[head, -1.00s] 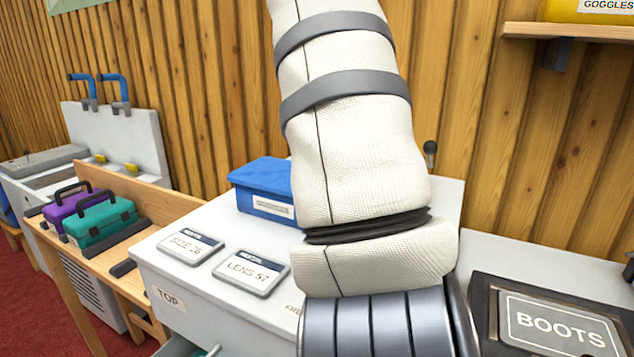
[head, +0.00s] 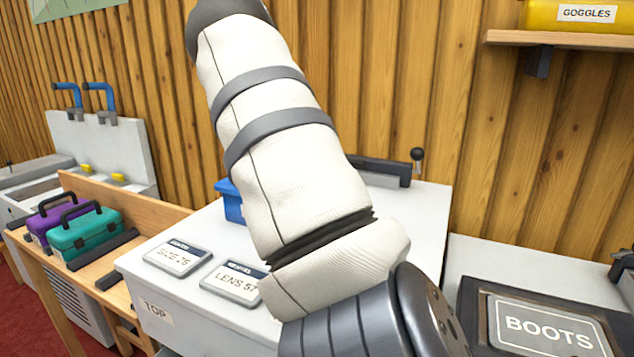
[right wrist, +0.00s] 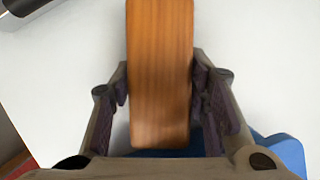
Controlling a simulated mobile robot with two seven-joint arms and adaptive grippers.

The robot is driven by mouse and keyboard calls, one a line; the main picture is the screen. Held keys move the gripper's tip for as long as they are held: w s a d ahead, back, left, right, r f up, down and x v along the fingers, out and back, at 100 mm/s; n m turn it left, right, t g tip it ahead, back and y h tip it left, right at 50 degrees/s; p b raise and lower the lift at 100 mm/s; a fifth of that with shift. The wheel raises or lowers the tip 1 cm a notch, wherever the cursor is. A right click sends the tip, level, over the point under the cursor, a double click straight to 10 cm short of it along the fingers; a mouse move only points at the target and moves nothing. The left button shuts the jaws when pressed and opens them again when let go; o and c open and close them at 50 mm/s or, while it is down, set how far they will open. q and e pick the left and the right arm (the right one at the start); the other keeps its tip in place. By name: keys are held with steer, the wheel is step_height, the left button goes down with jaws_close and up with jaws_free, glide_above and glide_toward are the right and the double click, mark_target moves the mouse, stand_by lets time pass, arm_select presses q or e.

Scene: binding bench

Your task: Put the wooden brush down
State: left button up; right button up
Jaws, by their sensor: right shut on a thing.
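The wooden brush (right wrist: 160,60) shows in the right wrist view as a brown wooden block with grain along its length. My right gripper (right wrist: 161,78) is shut on it, one finger on each long side. A white surface (right wrist: 60,85) lies behind the brush; I cannot tell whether the brush touches it. No bristles show. In the head view a white-sleeved arm of mine covers the middle, and its gripper and the brush are out of sight there. My left gripper is in neither view.
The white cabinet (head: 200,305) bears a blue box (head: 231,203), mostly hidden, and two plates reading SIZE 26 (head: 178,257) and LENS 57 (head: 234,283). A BOOTS panel (head: 545,330) lies at right. Teal (head: 85,232) and purple (head: 50,215) cases stand at left. A shelf (head: 560,40) is above right.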

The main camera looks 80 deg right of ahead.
steer(key=shift+f, duration=0.1)
steer(key=o, duration=1.1)
steer(key=shift+o, duration=0.2)
steer(key=shift+o, duration=0.4)
steer(key=v, duration=1.2)
steer(key=shift+d, duration=0.1)
steer(key=x, duration=1.1)
steer(key=shift+s+d+f, duration=0.2)
steer(key=shift+d+f, duration=0.05)
steer(key=shift+f, duration=0.05)
